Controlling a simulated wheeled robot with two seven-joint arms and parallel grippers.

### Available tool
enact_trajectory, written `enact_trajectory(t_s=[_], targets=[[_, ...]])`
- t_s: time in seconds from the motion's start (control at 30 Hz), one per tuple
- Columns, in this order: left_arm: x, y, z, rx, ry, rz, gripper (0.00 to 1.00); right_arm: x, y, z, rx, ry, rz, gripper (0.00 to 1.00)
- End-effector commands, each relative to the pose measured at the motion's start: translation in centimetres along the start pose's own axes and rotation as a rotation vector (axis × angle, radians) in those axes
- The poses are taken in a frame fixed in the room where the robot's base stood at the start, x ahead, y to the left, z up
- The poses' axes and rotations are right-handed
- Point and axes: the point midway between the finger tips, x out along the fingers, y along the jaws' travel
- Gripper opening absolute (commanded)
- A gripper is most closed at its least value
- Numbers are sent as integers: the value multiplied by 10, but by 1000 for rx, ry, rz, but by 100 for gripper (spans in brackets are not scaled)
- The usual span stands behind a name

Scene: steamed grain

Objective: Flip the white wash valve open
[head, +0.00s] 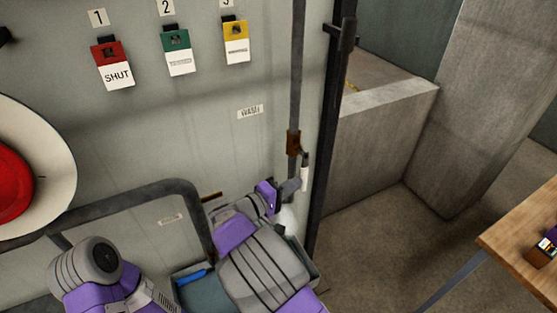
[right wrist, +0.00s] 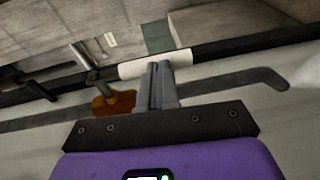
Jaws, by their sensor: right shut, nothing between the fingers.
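The wash valve has a brown body (head: 293,143) on a vertical pipe, under a WASH label (head: 250,112). Its white lever (head: 304,178) hangs down just right of the pipe. My right gripper (head: 293,186) is at the lower part of the lever, on its left in the head view. In the right wrist view the white lever (right wrist: 140,66) lies across the tips of my shut right fingers (right wrist: 158,68), with nothing between them. I cannot tell whether they touch it. The brown valve body (right wrist: 118,102) is left of the fingers there. My left gripper is out of view.
A dark upright post (head: 328,130) stands close to the right of the lever. Red (head: 112,56), green (head: 177,41) and yellow (head: 236,30) tags hang above on the wall. A bent dark pipe (head: 140,195) runs at lower left. A wooden table (head: 515,235) is far right.

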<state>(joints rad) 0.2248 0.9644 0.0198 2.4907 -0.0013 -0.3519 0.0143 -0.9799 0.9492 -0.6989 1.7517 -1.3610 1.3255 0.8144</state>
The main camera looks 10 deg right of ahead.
Motion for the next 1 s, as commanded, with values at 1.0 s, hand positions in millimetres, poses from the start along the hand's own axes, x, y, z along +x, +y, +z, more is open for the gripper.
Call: enact_trajectory(t_s=[1.0], targets=[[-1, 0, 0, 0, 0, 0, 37, -37, -4, -4, 0, -2, -1, 0]])
